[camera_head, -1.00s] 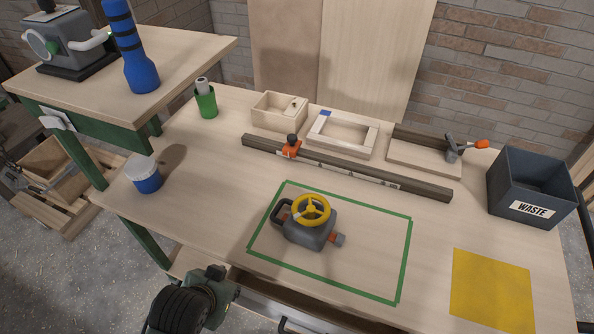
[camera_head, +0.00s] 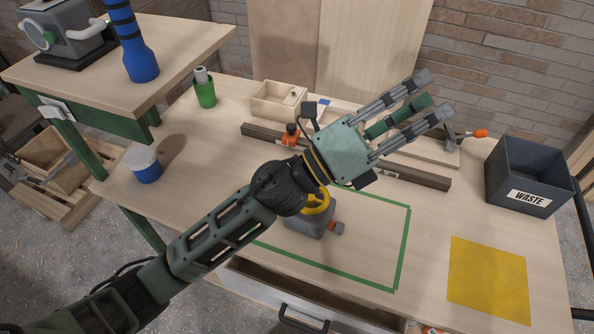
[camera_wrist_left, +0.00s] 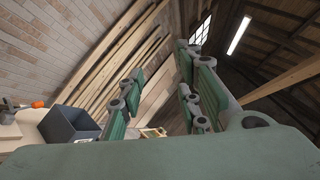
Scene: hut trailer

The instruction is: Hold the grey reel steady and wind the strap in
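The grey reel (camera_head: 304,224) with a yellow wheel (camera_head: 316,205) sits on the workbench inside a green taped rectangle (camera_head: 403,250). My left forearm and wrist cover its upper left part, including its handle. A small orange and grey end piece (camera_head: 336,228) sticks out at its right; I cannot make out any strap laid out. My left gripper (camera_head: 432,96) is above the back of the bench, beyond the reel, with its fingers spread apart and nothing between them. In the left wrist view its green fingers (camera_wrist_left: 160,90) also stand apart and empty. My right gripper is not in view.
A dark waste bin (camera_head: 528,178) stands at the right; it also shows in the left wrist view (camera_wrist_left: 70,128). A long dark rail (camera_head: 420,180) with an orange clamp (camera_head: 290,135) crosses the bench behind the reel. A yellow sheet (camera_head: 488,280) lies front right. A blue-white tub (camera_head: 145,166) stands left.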

